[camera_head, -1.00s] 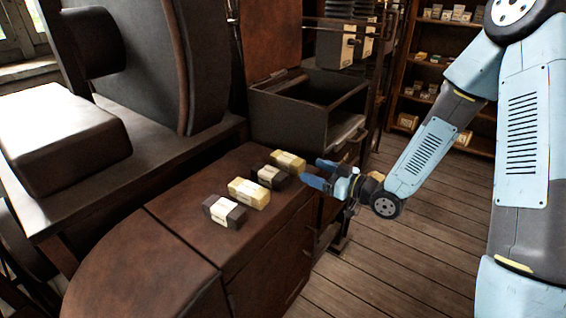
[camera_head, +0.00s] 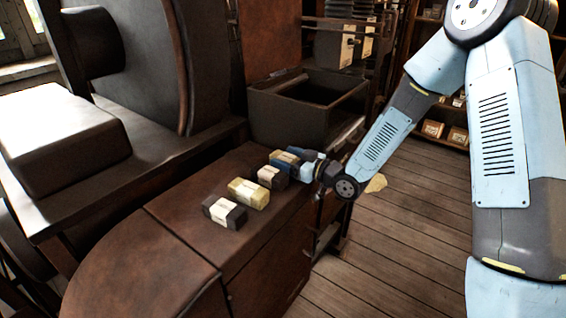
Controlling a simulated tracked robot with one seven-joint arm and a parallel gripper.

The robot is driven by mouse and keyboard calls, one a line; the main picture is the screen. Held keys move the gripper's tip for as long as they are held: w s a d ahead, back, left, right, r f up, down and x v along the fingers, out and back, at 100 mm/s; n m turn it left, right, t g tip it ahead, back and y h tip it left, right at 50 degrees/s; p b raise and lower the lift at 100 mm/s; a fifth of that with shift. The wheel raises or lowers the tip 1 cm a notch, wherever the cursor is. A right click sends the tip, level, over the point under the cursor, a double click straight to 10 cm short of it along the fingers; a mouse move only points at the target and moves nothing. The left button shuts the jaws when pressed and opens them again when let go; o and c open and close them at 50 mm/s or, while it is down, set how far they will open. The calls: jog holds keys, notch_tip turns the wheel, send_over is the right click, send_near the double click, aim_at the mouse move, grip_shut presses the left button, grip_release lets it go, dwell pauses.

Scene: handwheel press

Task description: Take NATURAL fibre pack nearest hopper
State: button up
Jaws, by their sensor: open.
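Several small packs lie in a row on the brown bench top. The far pale yellow pack (camera_head: 275,155) is nearest the dark open-topped box (camera_head: 287,118) that looks like the hopper. My gripper (camera_head: 283,160) is open, with its blue fingers at this pack. The fingers hide much of it, and I cannot tell whether they touch it. In front of it are a dark pack with a pale label (camera_head: 270,177), another pale yellow pack (camera_head: 248,193) and a dark pack (camera_head: 224,212) nearest the viewer. The labels are too small to read.
A big dark machine (camera_head: 140,60) with a pale-topped block (camera_head: 60,130) stands at the left. Shelves (camera_head: 445,130) are at the back right. The wooden floor (camera_head: 400,250) is open right of the bench (camera_head: 175,230). A pale scrap (camera_head: 376,184) lies on it.

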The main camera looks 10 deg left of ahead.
jog(key=c, duration=1.1)
jog(key=shift+r, duration=0.15)
